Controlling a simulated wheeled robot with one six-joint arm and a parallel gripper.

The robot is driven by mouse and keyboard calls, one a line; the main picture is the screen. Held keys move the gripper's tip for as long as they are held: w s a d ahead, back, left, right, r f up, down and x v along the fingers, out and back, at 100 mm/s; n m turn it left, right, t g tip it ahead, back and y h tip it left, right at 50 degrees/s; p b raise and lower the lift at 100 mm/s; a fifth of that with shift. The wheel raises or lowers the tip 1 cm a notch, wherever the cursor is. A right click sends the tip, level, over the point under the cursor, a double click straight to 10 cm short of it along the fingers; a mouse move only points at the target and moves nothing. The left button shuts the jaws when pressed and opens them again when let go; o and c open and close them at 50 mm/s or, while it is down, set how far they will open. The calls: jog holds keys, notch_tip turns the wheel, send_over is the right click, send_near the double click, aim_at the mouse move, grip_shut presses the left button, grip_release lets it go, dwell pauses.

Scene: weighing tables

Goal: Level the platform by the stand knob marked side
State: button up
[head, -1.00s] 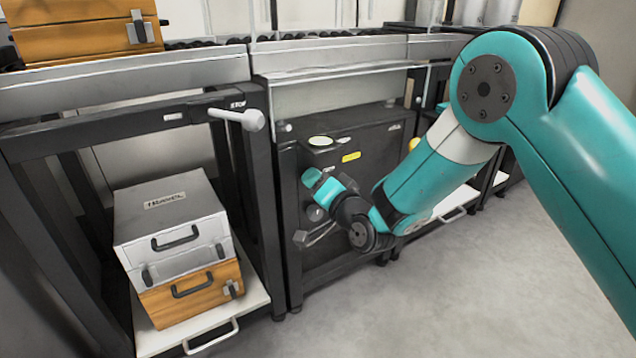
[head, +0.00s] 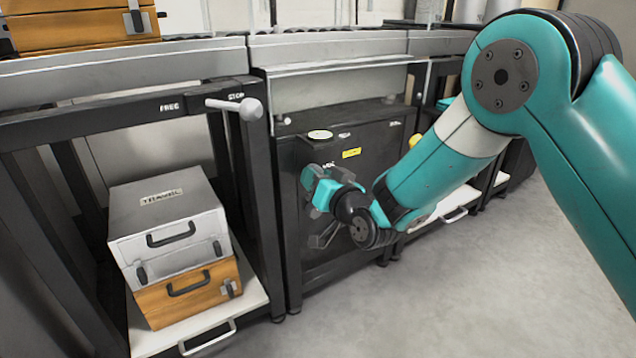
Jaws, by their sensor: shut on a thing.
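The dark stand (head: 370,185) is in the middle of the head view, below the pale bench top. A small round level (head: 320,134) sits on its upper left corner; its bubble is too small to read. My gripper (head: 308,186) is at the stand's left front, below this level, and is shut on a knob there. The gripper hides most of the knob. A small white label shows just above the gripper, but I cannot read it clearly.
A white lever (head: 235,106) marked FREE and STOP sticks out left of the stand. A grey case (head: 165,215) lies on a wooden case (head: 190,298) on a low shelf. A yellow label (head: 351,153) is on the stand. The floor (head: 450,290) at right is clear.

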jog(key=shift+w+n, duration=0.1)
jog(key=shift+n, duration=0.4)
jog(key=o, duration=0.9)
jog(key=shift+d, duration=0.1)
jog(key=b+v, duration=1.1)
jog(key=v, duration=0.6)
jog(key=shift+d, duration=0.15)
jog(key=shift+r, duration=0.15)
